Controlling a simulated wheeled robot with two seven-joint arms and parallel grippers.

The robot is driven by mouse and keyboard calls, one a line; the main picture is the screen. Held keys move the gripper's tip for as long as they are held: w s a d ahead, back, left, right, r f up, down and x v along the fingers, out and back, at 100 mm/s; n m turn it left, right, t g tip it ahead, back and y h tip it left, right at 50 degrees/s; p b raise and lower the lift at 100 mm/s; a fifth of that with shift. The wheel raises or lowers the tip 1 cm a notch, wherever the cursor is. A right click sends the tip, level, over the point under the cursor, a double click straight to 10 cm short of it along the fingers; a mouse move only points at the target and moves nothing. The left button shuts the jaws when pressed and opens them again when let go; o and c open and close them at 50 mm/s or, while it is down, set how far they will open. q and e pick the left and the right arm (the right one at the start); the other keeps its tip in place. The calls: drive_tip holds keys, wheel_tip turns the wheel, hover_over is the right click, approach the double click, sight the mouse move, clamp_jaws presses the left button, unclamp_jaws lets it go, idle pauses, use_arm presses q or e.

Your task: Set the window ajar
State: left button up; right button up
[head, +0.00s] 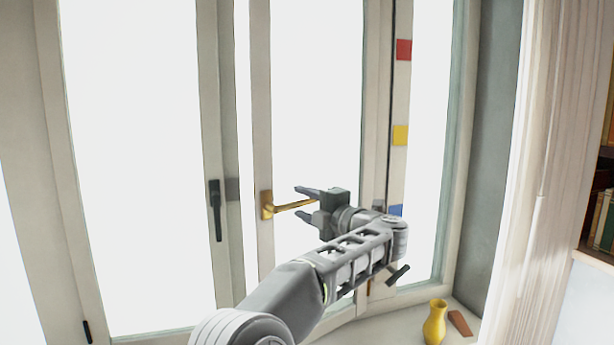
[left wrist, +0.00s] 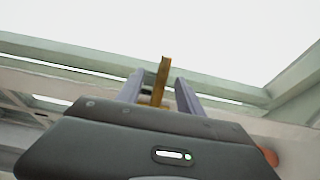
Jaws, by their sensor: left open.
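The middle window sash (head: 262,120) has a brass handle (head: 292,206) on its left stile, with the lever lying about level and pointing right. My left gripper (head: 301,208) is open, with one finger above and one below the lever's free end. The left wrist view shows the brass handle (left wrist: 165,72) between the two fingers of the left gripper (left wrist: 160,78), with gaps at the sides. My right gripper is in neither view.
A left sash (head: 210,100) has a black handle (head: 215,208) pointing down. Red (head: 403,50), yellow (head: 400,135) and blue (head: 395,210) squares mark the right frame. A yellow vase (head: 434,323) and a brown wedge (head: 459,323) stand on the sill. A pale curtain (head: 545,150) hangs right.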

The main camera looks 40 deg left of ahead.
use_arm(q)
drive_tip(key=shift+s+d+f+b, duration=0.1)
drive_tip(key=shift+d+f+b, duration=0.1)
drive_tip(key=shift+d+b, duration=0.4)
drive_tip(key=b+v, duration=0.5)
drive_tip(key=v, duration=0.2)
drive_tip(key=shift+r, duration=0.2)
drive_tip(key=shift+a, duration=0.15)
